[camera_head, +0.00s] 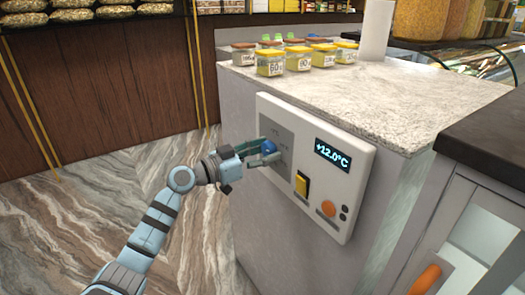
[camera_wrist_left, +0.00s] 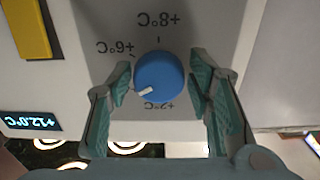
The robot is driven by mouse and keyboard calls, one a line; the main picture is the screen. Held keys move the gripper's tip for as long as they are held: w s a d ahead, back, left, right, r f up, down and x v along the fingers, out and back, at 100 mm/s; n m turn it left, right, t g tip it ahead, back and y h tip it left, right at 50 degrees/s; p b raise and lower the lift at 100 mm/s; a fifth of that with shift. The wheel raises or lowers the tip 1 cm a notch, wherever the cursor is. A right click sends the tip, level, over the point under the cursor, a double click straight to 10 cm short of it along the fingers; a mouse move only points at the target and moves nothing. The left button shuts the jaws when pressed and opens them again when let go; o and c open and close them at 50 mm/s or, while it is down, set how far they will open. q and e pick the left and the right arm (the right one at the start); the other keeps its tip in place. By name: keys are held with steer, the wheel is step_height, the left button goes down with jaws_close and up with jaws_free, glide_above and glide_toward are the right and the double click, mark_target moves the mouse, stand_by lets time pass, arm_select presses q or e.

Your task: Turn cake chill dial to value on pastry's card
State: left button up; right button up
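The blue dial (camera_head: 269,147) sits on a pale control panel (camera_head: 357,163) on the counter's side. In the left wrist view the dial (camera_wrist_left: 160,72) has a white pointer mark aimed at the lower left. Upside-down labels around it read +8°C, +6°C and +2°C; a finger may hide another. The display (camera_head: 332,155) reads +12.0°C. My left gripper (camera_head: 262,154) has one finger on each side of the dial. In the wrist view its fingers (camera_wrist_left: 158,78) are apart, with narrow gaps to the dial. I cannot make out a pastry or its card. My right gripper is not in view.
A yellow switch (camera_head: 302,185) and an orange button (camera_head: 328,208) are on the panel beside the dial. Several labelled jars (camera_head: 298,58) stand on the marble counter top (camera_head: 400,95). A dark-topped cabinet (camera_head: 490,140) is at the right. The floor at the left is clear.

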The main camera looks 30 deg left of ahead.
arm_select(q)
steer(key=shift+r, duration=0.1)
steer(key=c, duration=0.7)
steer(key=shift+o, duration=0.2)
steer(key=shift+n, duration=0.3)
steer(key=n+p, duration=0.1)
steer(key=n, duration=0.3)
steer(key=shift+n, duration=0.3)
steer(key=n+p, duration=0.1)
steer(key=n, duration=0.2)
steer(key=shift+r+n, duration=0.1)
steer(key=shift+n, duration=0.2)
steer(key=shift+n+p, duration=0.8)
steer(key=shift+n, duration=0.7)
steer(key=shift+d, duration=0.1)
steer(key=o, duration=1.2)
steer(key=shift+c, duration=0.2)
